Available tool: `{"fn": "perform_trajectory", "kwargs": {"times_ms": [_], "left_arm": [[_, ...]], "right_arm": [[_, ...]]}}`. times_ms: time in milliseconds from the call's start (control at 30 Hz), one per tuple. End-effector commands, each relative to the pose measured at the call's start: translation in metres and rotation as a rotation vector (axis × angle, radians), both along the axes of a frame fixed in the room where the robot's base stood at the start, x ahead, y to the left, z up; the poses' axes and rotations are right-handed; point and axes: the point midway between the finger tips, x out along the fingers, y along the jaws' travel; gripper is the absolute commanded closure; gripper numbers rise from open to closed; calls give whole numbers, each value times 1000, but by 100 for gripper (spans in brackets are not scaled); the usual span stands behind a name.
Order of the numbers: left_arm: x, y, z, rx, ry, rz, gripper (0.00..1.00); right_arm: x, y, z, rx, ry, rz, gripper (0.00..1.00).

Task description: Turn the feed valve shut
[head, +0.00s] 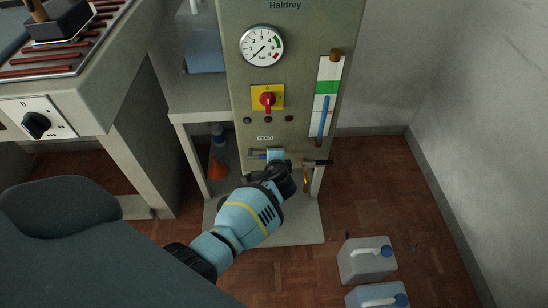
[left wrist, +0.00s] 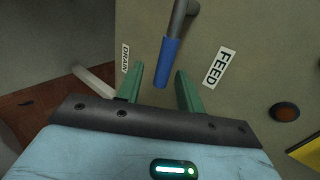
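The feed valve shows in the left wrist view as a lever with a blue sleeve (left wrist: 168,64) on a grey stem, beside a FEED label (left wrist: 219,68). My left gripper (left wrist: 160,70) is open, its green fingers on either side of the sleeve's end, with a visible gap on each side. In the head view my left gripper (head: 276,155) is at the lower front of the grey Haldrey cabinet (head: 288,85), just below the small FEED label (head: 265,138). Its fingers and most of the lever are hidden there. My right gripper is not in view.
A DRAIN label (left wrist: 125,58) and a pale bar (left wrist: 94,81) lie left of the fingers. A black handle (head: 318,162) sticks out to the right below the sight gauge (head: 325,95). A red switch (head: 267,99) is above. Jugs (head: 367,262) stand on the floor at right.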

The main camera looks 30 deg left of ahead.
Motion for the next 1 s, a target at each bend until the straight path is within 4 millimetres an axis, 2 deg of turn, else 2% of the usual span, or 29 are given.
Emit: {"fn": "perform_trajectory", "kwargs": {"times_ms": [267, 700, 1000], "left_arm": [[-2, -2, 4, -1, -2, -1, 63], [-45, -32, 39, -2, -2, -1, 63], [-53, -37, 44, 0, -1, -1, 63]], "right_arm": [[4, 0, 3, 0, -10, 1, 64], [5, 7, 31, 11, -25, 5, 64], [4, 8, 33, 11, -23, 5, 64]]}}
